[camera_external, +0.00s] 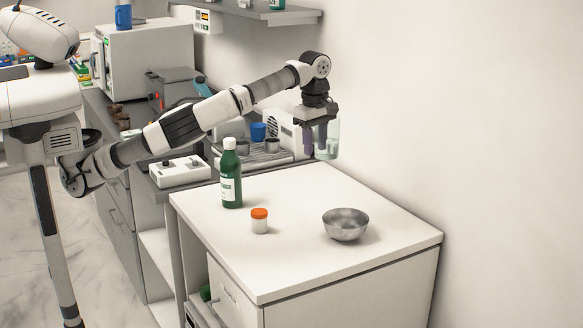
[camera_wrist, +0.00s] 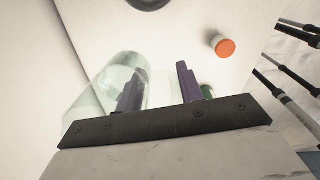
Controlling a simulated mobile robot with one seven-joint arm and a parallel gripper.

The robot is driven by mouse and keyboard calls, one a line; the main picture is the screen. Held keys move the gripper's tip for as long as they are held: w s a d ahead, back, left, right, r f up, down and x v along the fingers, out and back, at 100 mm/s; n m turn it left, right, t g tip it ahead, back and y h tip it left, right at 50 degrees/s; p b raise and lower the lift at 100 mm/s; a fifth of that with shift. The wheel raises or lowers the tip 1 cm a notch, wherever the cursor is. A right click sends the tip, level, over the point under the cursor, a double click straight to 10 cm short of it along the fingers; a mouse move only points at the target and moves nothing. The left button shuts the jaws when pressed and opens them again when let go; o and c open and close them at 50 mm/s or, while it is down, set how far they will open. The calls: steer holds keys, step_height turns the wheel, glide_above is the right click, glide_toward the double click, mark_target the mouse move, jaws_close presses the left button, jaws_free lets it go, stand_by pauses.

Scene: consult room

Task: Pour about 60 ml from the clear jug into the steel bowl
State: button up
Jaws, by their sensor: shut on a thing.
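The clear jug (camera_external: 333,142) is held up above the far right part of the white table, apart from its surface. My gripper (camera_external: 315,145) is shut on it; in the wrist view one finger of my gripper (camera_wrist: 159,82) shows through the clear wall of the jug (camera_wrist: 112,72), the other outside it. Exactly which part is gripped, and how much liquid is inside, I cannot tell. The steel bowl (camera_external: 345,230) stands upright on the table, nearer the camera and lower than the jug. Only a dark edge of the bowl (camera_wrist: 148,4) shows in the wrist view.
A green bottle (camera_external: 231,180) and a small white jar with an orange lid (camera_external: 260,220) stand on the white table (camera_external: 300,270), left of the bowl. Behind are a white control box (camera_external: 180,171) and a blue cup (camera_external: 258,131). A wall borders the table's right side.

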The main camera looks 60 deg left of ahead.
steer(key=s+d+f+n+p, duration=0.2)
steer(key=d+f, duration=0.3)
steer(key=d, duration=0.4)
steer(key=s+d+f+n+p, duration=0.3)
steer(key=d+f, duration=0.2)
steer(key=d, duration=0.4)
steer(key=s+d+f+n+p, duration=0.3)
steer(key=d+f, duration=0.3)
steer(key=d, duration=0.3)
steer(key=w+a+r+g+h, duration=0.3)
steer(key=a+r+g+h, duration=0.2)
steer(key=h, duration=0.4)
steer(key=shift+w+a+r+g, duration=0.2)
steer(key=shift+w+r+g, duration=0.2)
steer(key=shift+g, duration=0.3)
